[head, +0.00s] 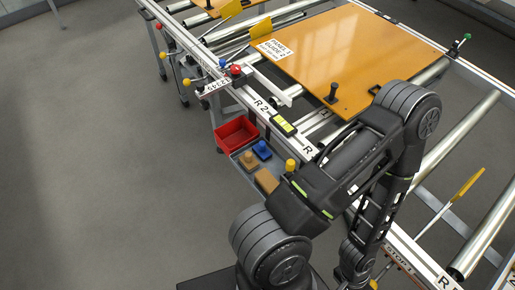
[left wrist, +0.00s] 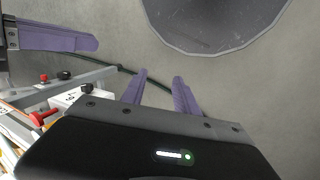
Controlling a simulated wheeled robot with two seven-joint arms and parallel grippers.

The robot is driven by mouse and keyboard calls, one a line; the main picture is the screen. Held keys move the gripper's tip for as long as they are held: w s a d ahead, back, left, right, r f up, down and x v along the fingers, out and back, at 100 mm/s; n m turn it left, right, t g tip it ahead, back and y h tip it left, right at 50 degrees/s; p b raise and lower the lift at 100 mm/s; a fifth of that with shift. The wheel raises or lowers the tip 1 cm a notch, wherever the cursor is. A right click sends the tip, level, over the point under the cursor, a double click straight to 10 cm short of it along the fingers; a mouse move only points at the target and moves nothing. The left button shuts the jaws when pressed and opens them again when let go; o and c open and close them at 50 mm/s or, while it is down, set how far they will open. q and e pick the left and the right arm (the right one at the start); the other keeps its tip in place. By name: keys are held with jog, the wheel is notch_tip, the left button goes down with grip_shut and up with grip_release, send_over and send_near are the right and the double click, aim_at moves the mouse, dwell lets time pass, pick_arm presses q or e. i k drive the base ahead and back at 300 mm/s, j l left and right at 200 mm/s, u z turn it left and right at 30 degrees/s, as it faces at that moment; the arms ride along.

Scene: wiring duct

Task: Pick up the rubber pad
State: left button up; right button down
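I cannot pick out the rubber pad for certain in either view. Two tan blocks, one with a knob (head: 249,160) and one plain (head: 266,181), lie in the grey tray beside a blue knobbed block (head: 262,150). My left gripper (left wrist: 158,75) shows two purple fingers set apart with nothing between them. A further purple finger-like part (left wrist: 60,37) on a grey mount reaches in from the upper left; whether it belongs to my right gripper is unclear. Neither gripper's fingertips show clearly in the head view, where my dark arm covers part of the tray and rail.
A red bin (head: 235,133) stands at the tray's far end. Behind is a roller conveyor with an orange panel (head: 345,60) bearing a black knob. A red button (head: 236,71) sits on the rail. The floor at left is clear.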

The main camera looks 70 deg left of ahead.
aim_at(262, 152)
jog(key=u, duration=2.4)
jog(key=z, duration=2.6)
jog(key=u, duration=2.6)
